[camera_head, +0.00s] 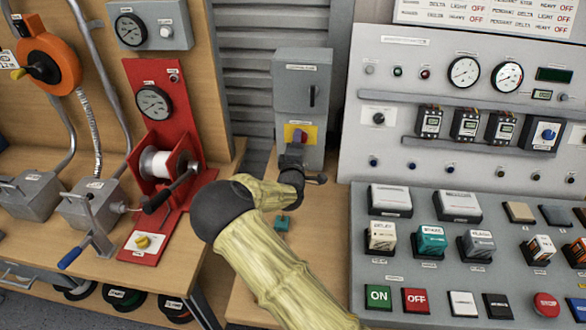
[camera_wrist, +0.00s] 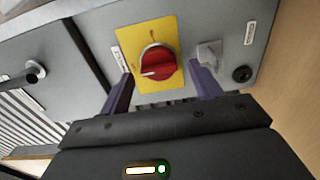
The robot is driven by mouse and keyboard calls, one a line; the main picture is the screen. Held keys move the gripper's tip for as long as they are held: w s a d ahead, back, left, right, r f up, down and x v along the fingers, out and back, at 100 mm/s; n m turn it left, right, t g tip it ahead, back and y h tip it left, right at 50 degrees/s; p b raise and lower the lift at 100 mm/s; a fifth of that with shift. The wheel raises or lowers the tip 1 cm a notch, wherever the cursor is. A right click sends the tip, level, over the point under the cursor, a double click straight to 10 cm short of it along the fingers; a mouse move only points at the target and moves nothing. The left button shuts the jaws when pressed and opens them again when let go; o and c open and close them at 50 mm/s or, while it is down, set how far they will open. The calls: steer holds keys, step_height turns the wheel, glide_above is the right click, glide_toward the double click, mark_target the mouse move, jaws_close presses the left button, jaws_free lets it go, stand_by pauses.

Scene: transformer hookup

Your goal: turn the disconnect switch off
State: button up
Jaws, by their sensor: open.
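The disconnect switch is a red rotary knob (camera_wrist: 157,63) on a yellow plate (camera_wrist: 127,42), on the front of a grey box. In the wrist view my gripper (camera_wrist: 160,83) is open, with one purple finger on each side below the knob. The fingers do not close on it.
A black handle (camera_head: 312,96) is on the box above the plate. A small grey fitting (camera_wrist: 209,52) and a black round part (camera_wrist: 242,74) lie right of the knob. A red winch stand (camera_head: 165,105) is to the left, a control panel (camera_head: 440,52) to the right.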

steer(key=s+b, duration=0.1)
steer(key=s, duration=1.5)
steer(key=shift+s+a, duration=0.25)
steer(key=s+d+f+m+g+h+p, duration=0.1)
steer(key=s+d+m+g+p, duration=0.1)
steer(key=d+m+g, duration=0.35)
steer(key=s+d+f+m+g+p, duration=0.1)
steer(key=d+m+g+p, duration=0.1)
steer(key=d+m+g, duration=0.4)
steer(key=s+d+r+m+g+p, duration=0.2)
steer(key=s+d+r, duration=0.3)
steer(key=s, duration=0.3)
steer(key=s+d+r+m+g+y+p, duration=0.1)
steer(key=s+d+r+m+g+p, duration=0.1)
steer(key=s+r, duration=0.6)
steer(key=s+d+m+p, duration=0.1)
steer(key=d+m, duration=0.1)
steer(key=d, duration=0.1)
steer(key=shift+y+p, duration=0.3)
